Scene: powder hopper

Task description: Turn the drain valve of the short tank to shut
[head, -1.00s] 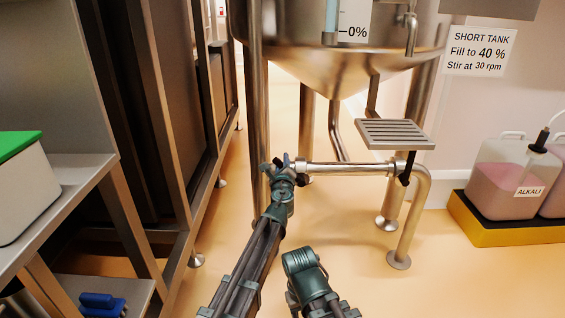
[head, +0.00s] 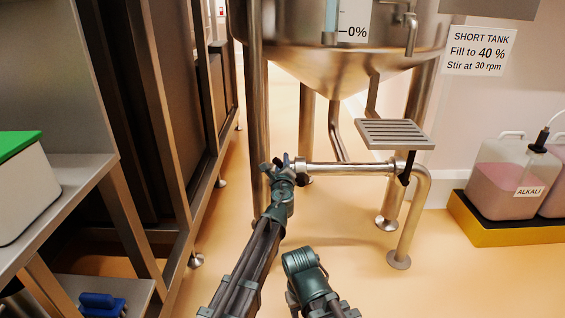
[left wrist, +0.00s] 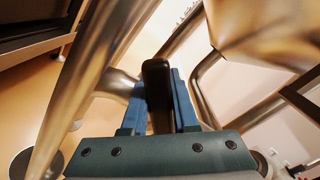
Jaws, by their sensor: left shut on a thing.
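The short tank (head: 345,65) is a steel vessel with a cone bottom on steel legs. A horizontal drain pipe (head: 350,169) runs below it. My left gripper (head: 281,165) is at the pipe's left end. In the left wrist view, its blue fingers (left wrist: 160,100) are shut on a dark valve handle (left wrist: 157,85), which stands up between them. In the head view the gripper mostly hides this handle, so its angle to the pipe is unclear.
A slatted grey step (head: 395,133) stands above the pipe's right end, with a black lever (head: 407,170) below it. Tank legs (head: 257,120) stand close to my left gripper. A steel rack is on the left. An alkali jug (head: 500,185) sits in a yellow tray (head: 510,232).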

